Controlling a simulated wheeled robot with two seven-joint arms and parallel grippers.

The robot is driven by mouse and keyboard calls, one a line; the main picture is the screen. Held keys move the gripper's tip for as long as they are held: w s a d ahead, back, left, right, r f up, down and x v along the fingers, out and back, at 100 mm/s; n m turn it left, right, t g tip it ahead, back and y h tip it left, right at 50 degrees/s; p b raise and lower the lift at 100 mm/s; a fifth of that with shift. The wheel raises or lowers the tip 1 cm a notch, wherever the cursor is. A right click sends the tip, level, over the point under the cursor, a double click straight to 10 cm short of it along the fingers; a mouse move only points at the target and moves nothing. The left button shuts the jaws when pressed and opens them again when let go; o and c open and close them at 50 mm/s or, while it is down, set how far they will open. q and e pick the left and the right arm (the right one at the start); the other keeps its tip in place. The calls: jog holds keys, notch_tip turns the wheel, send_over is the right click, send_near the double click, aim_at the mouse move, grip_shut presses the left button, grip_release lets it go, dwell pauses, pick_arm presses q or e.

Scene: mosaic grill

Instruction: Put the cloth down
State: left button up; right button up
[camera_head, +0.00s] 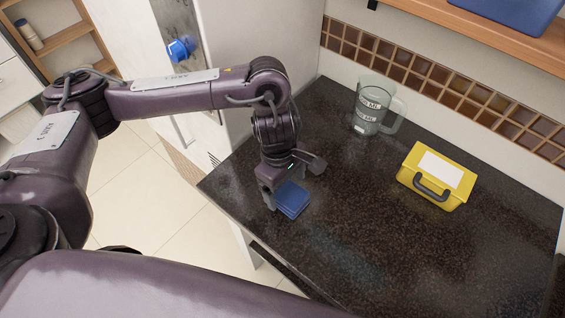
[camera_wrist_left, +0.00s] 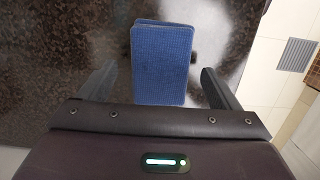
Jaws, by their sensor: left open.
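The blue folded cloth (camera_head: 291,199) lies on the dark speckled countertop (camera_head: 345,215), near its left front edge. In the left wrist view the cloth (camera_wrist_left: 161,62) shows between the two fingers, with a gap on both sides. My left gripper (camera_head: 292,183) is open, just above and around the cloth, with a finger on either side. In the left wrist view the gripper (camera_wrist_left: 160,88) also shows its fingers spread apart. My right gripper is not in view.
A yellow box (camera_head: 455,165) with a dark handle stands at the right of the counter. A clear measuring jug (camera_head: 369,110) stands at the back by the tiled wall. A wooden shelf (camera_head: 500,32) hangs above. The counter's middle is clear.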

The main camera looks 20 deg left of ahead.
pick_arm(q)
notch_tip(320, 180, up, 10)
jog(key=a, duration=0.1)
jog(key=shift+w+a+f, duration=0.2)
dwell(0.6)
